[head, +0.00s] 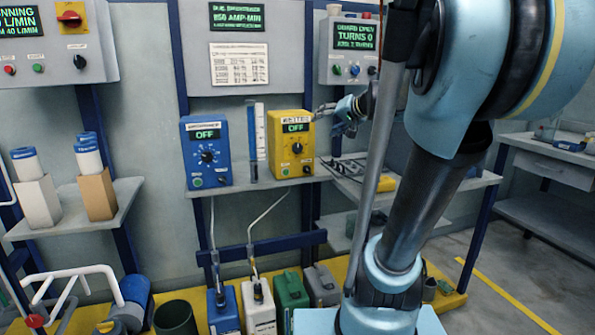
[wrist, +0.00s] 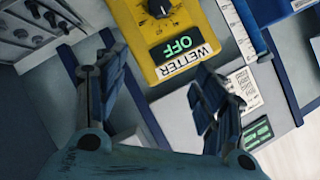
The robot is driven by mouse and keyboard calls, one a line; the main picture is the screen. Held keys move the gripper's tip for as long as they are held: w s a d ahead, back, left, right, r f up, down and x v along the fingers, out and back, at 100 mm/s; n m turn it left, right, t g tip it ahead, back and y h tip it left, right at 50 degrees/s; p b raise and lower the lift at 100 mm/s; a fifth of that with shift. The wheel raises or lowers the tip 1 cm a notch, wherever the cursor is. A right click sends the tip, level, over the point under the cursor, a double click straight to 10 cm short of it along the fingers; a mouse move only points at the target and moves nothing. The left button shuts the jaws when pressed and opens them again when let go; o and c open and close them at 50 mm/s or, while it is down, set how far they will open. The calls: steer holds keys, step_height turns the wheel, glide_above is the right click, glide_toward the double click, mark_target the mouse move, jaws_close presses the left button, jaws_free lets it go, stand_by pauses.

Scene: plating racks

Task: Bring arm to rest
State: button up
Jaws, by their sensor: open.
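My gripper (head: 324,112) is raised just right of the yellow WETTER unit (head: 291,144), near its top edge. In the wrist view my gripper (wrist: 160,88) has its two dark blue fingers spread wide, with nothing between them. The yellow unit (wrist: 165,25) appears upside down beyond the fingers there, with its dial and green OFF display. I cannot tell whether the gripper touches the unit. My arm fills the right of the head view and hides part of the shelf and wall.
A blue unit (head: 206,152), also reading OFF, stands left of the yellow one on the shelf (head: 252,184). Blue, white, green and grey jugs (head: 258,308) stand below. A drawer bench (head: 555,167) is at right. Open floor (head: 520,262) lies in front of it.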

steer(key=s+f+n+g+h, duration=0.25)
steer(key=s+f+g, duration=0.25)
steer(key=s+f, duration=1.05)
steer(key=s+d+f+g+h, duration=0.3)
steer(key=s+d+f+h, duration=0.2)
steer(key=s+f, duration=0.8)
steer(key=s+d, duration=0.1)
steer(key=d, duration=0.2)
steer(key=shift+d+f+m, duration=0.15)
steer(key=shift+f+m, duration=0.2)
steer(key=shift+f, duration=0.05)
steer(key=shift+w+f+g, duration=0.2)
steer(key=shift+w+g, duration=0.1)
steer(key=shift+w, duration=0.15)
